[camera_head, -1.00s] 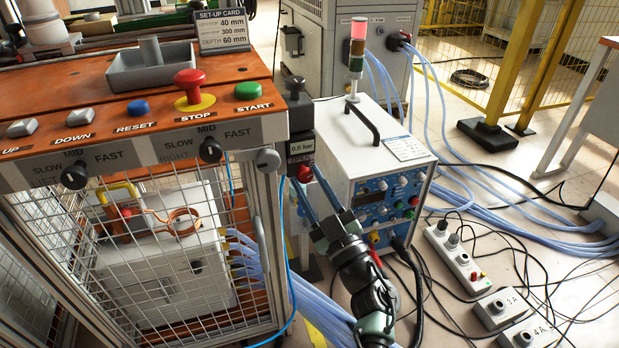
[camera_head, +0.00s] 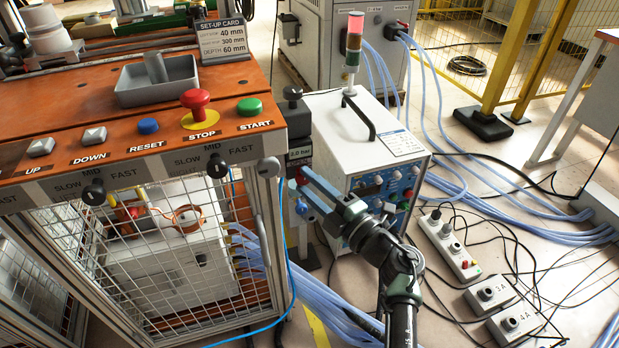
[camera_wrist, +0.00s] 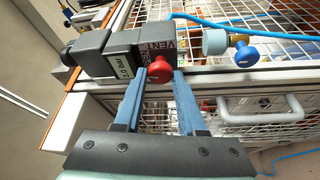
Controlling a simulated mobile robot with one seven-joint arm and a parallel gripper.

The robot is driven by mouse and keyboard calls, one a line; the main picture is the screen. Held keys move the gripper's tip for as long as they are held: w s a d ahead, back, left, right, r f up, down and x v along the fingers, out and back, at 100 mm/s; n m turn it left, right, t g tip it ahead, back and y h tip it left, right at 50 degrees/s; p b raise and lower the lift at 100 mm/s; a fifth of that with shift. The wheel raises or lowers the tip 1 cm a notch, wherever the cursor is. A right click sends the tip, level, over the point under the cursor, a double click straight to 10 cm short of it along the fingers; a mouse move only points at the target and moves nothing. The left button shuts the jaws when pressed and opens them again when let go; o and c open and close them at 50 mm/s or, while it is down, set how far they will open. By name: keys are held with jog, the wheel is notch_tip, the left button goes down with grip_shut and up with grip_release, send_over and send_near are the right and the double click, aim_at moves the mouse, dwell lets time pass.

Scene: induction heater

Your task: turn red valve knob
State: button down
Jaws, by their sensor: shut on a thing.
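The red valve knob (camera_wrist: 159,70) sits on the front of a dark grey valve block (camera_wrist: 95,52) with a small bar readout and a "VENT" label. My gripper (camera_wrist: 160,75) has its two blue fingers on either side of the knob, shut on it. In the head view, the knob (camera_head: 302,175) shows at the right corner post of the orange-topped console, partly hidden by the fingers of my gripper (camera_head: 304,179).
A white power unit (camera_head: 375,145) stands right of the valve. Cables and socket boxes (camera_head: 490,293) lie on the floor.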

jog(key=shift+n+g+h+p, duration=0.35)
jog(key=shift+n+p, duration=0.35)
jog(key=shift+n, duration=0.4)
jog(key=c, duration=0.5)
grip_release()
jog(key=p+v, duration=0.4)
jog(key=v, duration=0.9)
jog(key=shift+w+d, duration=0.1)
